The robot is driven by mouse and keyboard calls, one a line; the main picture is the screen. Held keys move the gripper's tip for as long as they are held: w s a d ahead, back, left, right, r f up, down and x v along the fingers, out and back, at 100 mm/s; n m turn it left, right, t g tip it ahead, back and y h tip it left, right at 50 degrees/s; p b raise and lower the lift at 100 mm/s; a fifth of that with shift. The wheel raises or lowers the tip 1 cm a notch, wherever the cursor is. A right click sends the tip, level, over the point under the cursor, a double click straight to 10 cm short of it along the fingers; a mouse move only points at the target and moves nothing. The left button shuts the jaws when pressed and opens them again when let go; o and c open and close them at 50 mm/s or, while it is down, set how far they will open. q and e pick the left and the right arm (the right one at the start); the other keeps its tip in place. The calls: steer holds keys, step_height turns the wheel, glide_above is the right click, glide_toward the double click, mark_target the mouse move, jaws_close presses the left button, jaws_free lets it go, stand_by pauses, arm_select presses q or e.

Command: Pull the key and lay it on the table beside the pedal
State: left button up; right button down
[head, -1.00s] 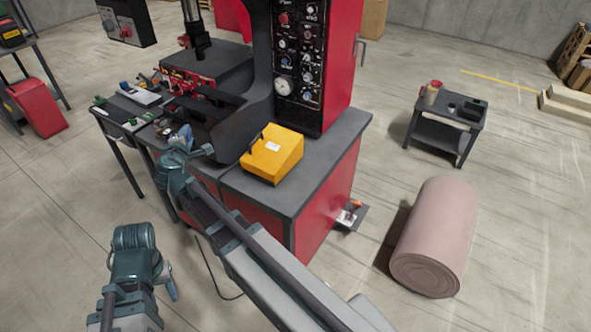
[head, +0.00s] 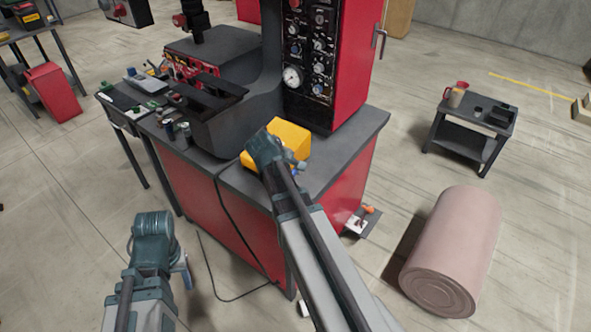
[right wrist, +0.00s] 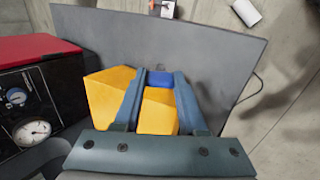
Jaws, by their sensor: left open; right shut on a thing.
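The yellow pedal housing (head: 290,136) stands on the grey tabletop (head: 350,137), partly hidden by my right arm. It also shows in the right wrist view (right wrist: 108,92), below and behind the fingers. My right gripper (head: 298,170) is over the table at the pedal's front right side. In the right wrist view its fingers (right wrist: 160,82) are shut on a small blue piece (right wrist: 160,77), which I take to be the key. The rest of the key is hidden. My left gripper (head: 185,273) is open and empty, low in front of the table, away from everything.
The black and red machine with its gauge panel (head: 308,60) rises behind the pedal. Small parts and cans (head: 168,128) stand at the table's left. Bare tabletop lies right of the pedal.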

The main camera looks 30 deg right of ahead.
steer(key=shift+a+r, duration=0.1)
stand_by(0.3)
step_height(320, 180, down, 7)
steer(key=b, duration=0.6)
steer(key=shift+b, duration=0.4)
steer(key=shift+f+b, duration=1.05)
steer(key=shift+c, duration=1.9)
jaws_free()
steer(key=shift+r, duration=0.1)
steer(key=p+v, duration=1.1)
steer(key=v, duration=0.2)
steer(key=shift+a+r, duration=0.25)
